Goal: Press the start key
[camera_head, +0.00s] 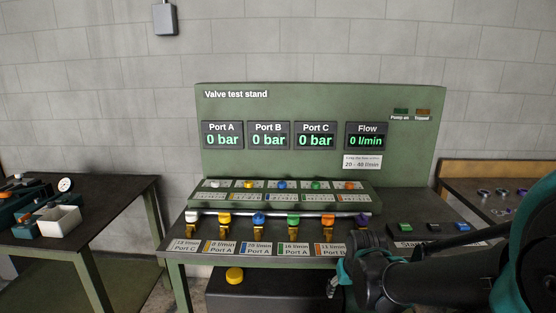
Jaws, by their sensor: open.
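The valve test stand (320,100) stands against the wall, with a bench in front. At the right of the bench is a row of small square keys. One is a green key (405,227), with a dark key (434,227) and a blue key (462,227) to its right. A label under the green key is partly hidden by my arm, so I cannot read it in full. My gripper (337,277) is at the front edge of the bench, left of and nearer than the keys. It is open, and its fingers are small and dark here.
Several valves with coloured caps (258,219) stand along the bench front, with labels below. Displays read 0 bar and 0 l/min. The pump and tripped lamps (401,112) look dark. A left table (110,210) holds a gauge and boxes. A right table (485,180) holds small rings.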

